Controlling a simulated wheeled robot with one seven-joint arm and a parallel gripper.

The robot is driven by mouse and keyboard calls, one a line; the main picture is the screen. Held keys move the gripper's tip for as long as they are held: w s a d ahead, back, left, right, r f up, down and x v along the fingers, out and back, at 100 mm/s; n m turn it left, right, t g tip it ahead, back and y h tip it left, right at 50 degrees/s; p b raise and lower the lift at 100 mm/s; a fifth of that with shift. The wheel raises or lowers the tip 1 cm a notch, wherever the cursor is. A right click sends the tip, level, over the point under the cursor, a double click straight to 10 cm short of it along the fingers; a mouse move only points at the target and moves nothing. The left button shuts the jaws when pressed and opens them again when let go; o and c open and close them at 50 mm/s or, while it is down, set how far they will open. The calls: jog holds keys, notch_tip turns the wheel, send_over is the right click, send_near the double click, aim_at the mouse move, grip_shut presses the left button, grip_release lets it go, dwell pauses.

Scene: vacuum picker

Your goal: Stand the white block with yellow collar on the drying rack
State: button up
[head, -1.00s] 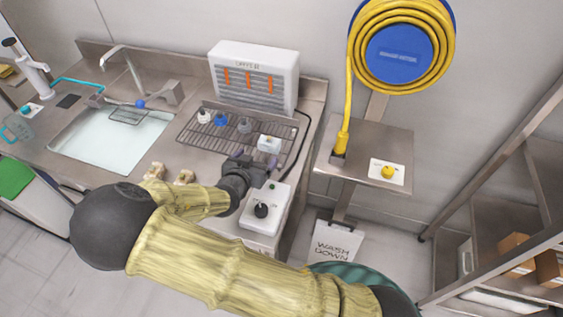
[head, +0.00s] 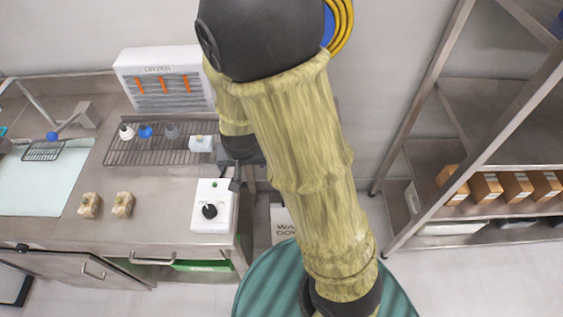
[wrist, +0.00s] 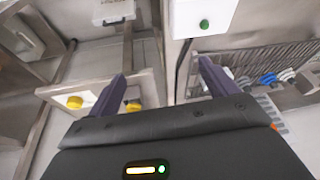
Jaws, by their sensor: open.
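A white block (head: 201,143) stands at the right end of the wire drying rack (head: 150,155) in the head view. I cannot make out a yellow collar on it. My gripper (head: 237,183) is just right of the rack, above the counter's right end, partly hidden by my wrist and arm. In the wrist view its two purple fingers (wrist: 163,75) are spread with nothing between them. The rack also shows at the right of the wrist view (wrist: 240,68), outside the fingers.
Several small pieces, including a blue one (head: 146,131), stand at the rack's back. The dryer (head: 165,80) is behind. A white control box (head: 211,205) with a black knob sits in front. Two tan blocks (head: 90,205) lie left of it. Shelving (head: 480,155) stands right.

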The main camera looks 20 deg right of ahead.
jog(key=s+d+r+n+g, duration=0.1)
jog(key=s+d+r+n, duration=0.1)
jog(key=s+d+r, duration=0.4)
jog(key=shift+s+d+r+n, duration=0.35)
jog(key=shift+s+d, duration=0.55)
jog(key=shift+s, duration=0.25)
dwell(1.2)
